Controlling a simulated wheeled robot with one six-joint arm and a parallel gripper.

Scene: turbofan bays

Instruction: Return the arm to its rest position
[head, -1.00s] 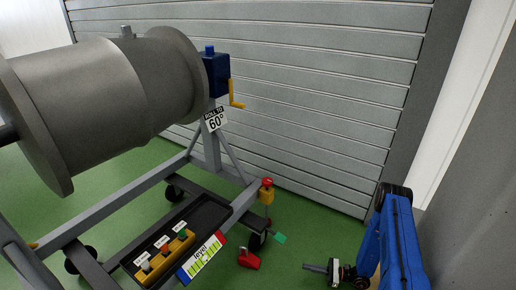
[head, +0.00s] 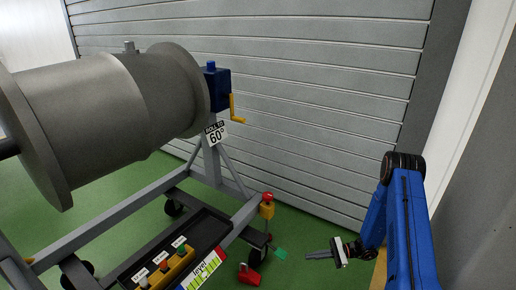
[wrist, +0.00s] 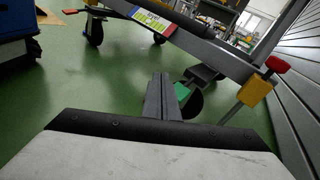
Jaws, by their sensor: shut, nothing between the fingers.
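My gripper (head: 318,255) is at the lower right in the head view, at the end of my blue arm (head: 408,225). Its fingers point left and are shut with nothing between them. In the wrist view the closed fingers (wrist: 161,97) show at the middle, above green floor, with the stand beyond them. The gripper is apart from the stand, to the right of its yellow post with a red knob (head: 267,205). The arm is bent, with its elbow raised.
A grey engine drum (head: 110,110) rests on a wheeled grey stand (head: 110,222) at left. A button box (head: 165,268) sits in its tray. A red pedal (head: 249,274) is on the floor left of my gripper. A slatted shutter (head: 330,100) stands behind.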

